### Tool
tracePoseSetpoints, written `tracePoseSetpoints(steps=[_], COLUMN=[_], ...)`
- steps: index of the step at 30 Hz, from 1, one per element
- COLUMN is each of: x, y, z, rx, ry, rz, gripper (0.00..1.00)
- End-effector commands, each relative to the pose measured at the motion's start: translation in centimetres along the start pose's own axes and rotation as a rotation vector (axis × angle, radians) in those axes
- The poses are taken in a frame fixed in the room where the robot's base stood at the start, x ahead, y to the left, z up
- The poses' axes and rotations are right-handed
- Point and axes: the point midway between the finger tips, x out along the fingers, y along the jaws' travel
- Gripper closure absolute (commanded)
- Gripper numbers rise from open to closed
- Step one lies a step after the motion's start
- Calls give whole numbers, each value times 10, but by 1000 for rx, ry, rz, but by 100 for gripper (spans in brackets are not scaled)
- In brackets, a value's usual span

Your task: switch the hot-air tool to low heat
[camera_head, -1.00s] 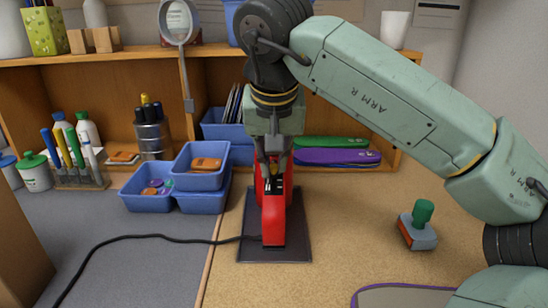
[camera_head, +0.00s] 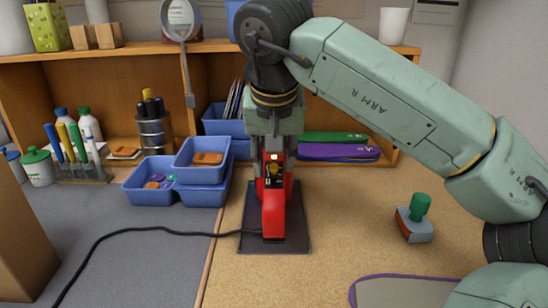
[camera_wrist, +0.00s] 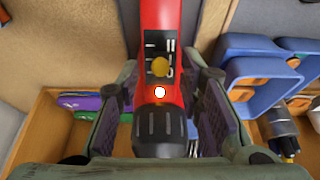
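The red hot-air tool (camera_head: 273,213) stands on a dark pad on the bench, and its black cord runs off to the left. In the wrist view the tool (camera_wrist: 160,14) runs down between my fingers, with a black ribbed end nearest me. Its black panel (camera_wrist: 151,45) has white marks and a yellow knob (camera_wrist: 160,66), at the panel end nearest the ribbed part. A small white light (camera_wrist: 160,91) glows beside the panel. My gripper (camera_head: 273,150) is over the tool's far end, fingers apart on both sides, with gaps visible. The setting marks are too small to read.
Blue bins (camera_head: 202,172) stand left of the tool. Purple and green insoles (camera_head: 338,151) lie behind to the right. A green-handled block (camera_head: 415,220) is on the right, with a purple-edged sheet (camera_head: 400,291) in front.

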Motion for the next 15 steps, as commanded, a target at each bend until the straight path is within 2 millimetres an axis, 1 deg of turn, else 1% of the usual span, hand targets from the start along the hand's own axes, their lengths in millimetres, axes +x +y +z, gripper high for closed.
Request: tracePoseSetpoints(steps=[2,5,8,15], x=[-3,-13,-32,-83], y=[0,0,0,0], z=[0,-1,-1,-1], rx=[0,1,1,1], ry=[1,1,3,3], rz=[0,0,1,0], gripper=[66,66,66,66])
